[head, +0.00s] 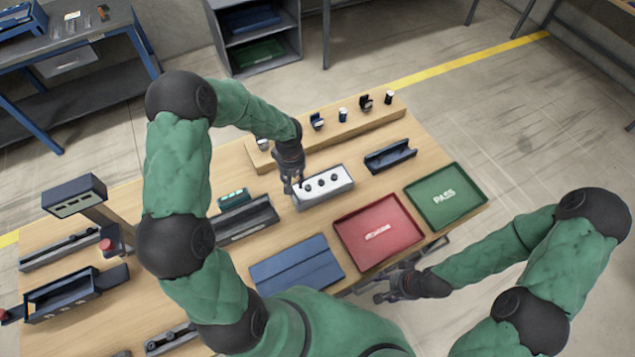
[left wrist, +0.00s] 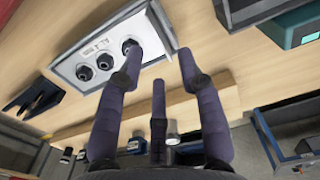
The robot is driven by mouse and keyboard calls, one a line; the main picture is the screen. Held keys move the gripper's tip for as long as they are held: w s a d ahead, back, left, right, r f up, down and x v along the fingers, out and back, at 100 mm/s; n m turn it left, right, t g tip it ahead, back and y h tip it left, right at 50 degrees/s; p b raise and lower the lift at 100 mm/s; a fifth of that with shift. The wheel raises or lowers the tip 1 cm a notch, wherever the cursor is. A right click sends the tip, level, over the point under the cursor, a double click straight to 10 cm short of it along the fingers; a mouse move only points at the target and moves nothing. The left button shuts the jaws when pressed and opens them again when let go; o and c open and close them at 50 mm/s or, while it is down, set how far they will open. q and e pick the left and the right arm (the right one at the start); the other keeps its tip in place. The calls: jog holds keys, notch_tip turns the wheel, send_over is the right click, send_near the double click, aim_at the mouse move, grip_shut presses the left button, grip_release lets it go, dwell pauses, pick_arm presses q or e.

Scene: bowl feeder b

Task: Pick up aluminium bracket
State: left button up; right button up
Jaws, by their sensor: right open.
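I cannot tell for sure which part is the aluminium bracket. Several small parts stand on a raised wooden strip (head: 340,127) at the back of the table, among them a silvery one (head: 263,144) beside my left arm and a dark angled one (head: 317,121). My left gripper (head: 291,186) is over the left end of a white block with three black knobs (head: 333,190). In the left wrist view its fingers (left wrist: 160,70) are spread and empty, one overlapping the end knob of the block (left wrist: 97,62). My right gripper (head: 382,291) is open and empty at the table's front edge.
A red tray (head: 350,241) and a green PASS tray (head: 462,215) lie at the right. A blue panel (head: 297,267) lies in front. Dark holders stand either side of the block, one at left (head: 246,222), one at right (head: 389,157). A post with a box (head: 75,194) stands left.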

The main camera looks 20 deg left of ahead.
aim_at(296, 189)
pick_arm(q)
jog(key=shift+w+f, duration=0.1)
jog(key=shift+f, duration=0.6)
jog(key=shift+d+f+p, duration=0.1)
jog(key=shift+f+p, duration=0.2)
jog(key=shift+f, duration=2.3)
grip_shut()
